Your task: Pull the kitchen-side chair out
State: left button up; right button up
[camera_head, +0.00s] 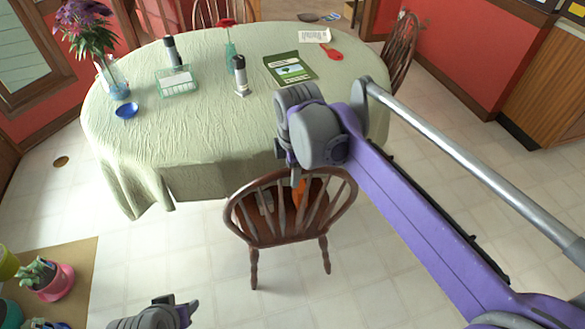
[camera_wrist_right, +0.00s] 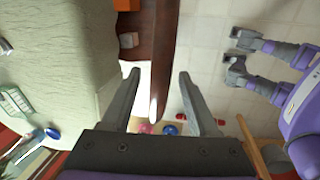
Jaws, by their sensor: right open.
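A dark wooden chair (camera_head: 325,190) with a curved spindle back stands at the near side of the table (camera_head: 150,150). Its seat is partly hidden by the back. My right gripper (camera_head: 297,178) is over the chair's top rail, with its fingers mostly hidden by the wrist. In the right wrist view the gripper (camera_wrist_right: 158,75) is open, and the brown chair rail (camera_wrist_right: 165,50) passes between the fingers, with a gap visible on each side. My left gripper (camera_head: 180,312) is low at the bottom edge, away from the chair; its fingers are unclear.
Other chairs stand at the right (camera_head: 400,48) and far side (camera_head: 210,12) of the table. Potted plants (camera_head: 50,280) sit on a brown mat (camera_head: 75,262) at lower left. A wooden cabinet (camera_head: 545,85) is at right. The tiled floor (camera_head: 385,245) around the near chair is clear.

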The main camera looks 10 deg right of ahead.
grip_shut()
dwell(1.4)
